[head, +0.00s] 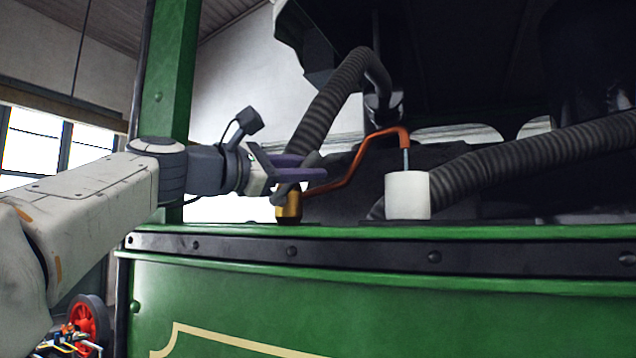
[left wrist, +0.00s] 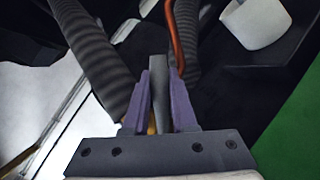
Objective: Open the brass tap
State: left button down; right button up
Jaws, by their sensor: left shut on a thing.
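The brass tap (head: 289,206) stands upright on the green side's top ledge, with a grey lever on top. My left gripper (head: 308,172), with purple fingers, is at the tap's top and shut on the grey lever (left wrist: 159,88), which shows between the fingers in the left wrist view. A little brass shows behind the fingers. A copper pipe (head: 362,155) runs from the tap up and right, then bends down over a white cup (head: 407,195). A thin blue-grey line joins the pipe's end to the cup; I cannot tell if it is water. My right gripper is out of view.
A ribbed grey hose (head: 335,100) arches just behind the tap. Another ribbed hose (head: 540,158) runs to the right behind the cup. The green tram side (head: 380,310) with its dark riveted band (head: 350,247) lies below. Free air is left of the tap.

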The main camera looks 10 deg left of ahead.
aim_at(280, 191)
pick_arm(q)
jog(key=n+t, duration=0.1)
jog(key=a+r+n, duration=0.1)
jog(key=n, duration=0.1)
jog(key=a+n+t+b, duration=0.1)
jog(key=n, duration=0.1)
jog(key=shift+w+a+r+t, duration=0.15)
jog(key=shift+w+r+t, duration=0.1)
jog(key=shift+w+t, duration=0.1)
jog(key=shift+w+a+r+n+t+y+b, duration=0.15)
jog(key=shift+a+n+t+y, duration=0.2)
jog(key=shift+n, duration=0.6)
jog(key=shift+w+a+r+n+t+y+b, duration=0.1)
jog(key=shift+a+n+t+y+b, duration=0.2)
jog(key=shift+n, duration=0.6)
jog(key=shift+w+a+r+n+t+y+b, duration=0.15)
jog(key=shift+a+n+t, duration=0.25)
jog(key=shift+n, duration=0.55)
jog(key=shift+a+f, duration=0.1)
jog(key=c, duration=0.7)
grip_release()
jog(key=shift+a, duration=0.1)
jog(key=b+v, duration=0.5)
jog(key=v, duration=0.4)
jog(key=shift+s+a+f+b, duration=0.15)
jog(key=shift+s+f+b, duration=0.1)
jog(key=shift+b, duration=0.1)
jog(key=shift+s+a, duration=0.15)
jog(key=shift+s, duration=0.2)
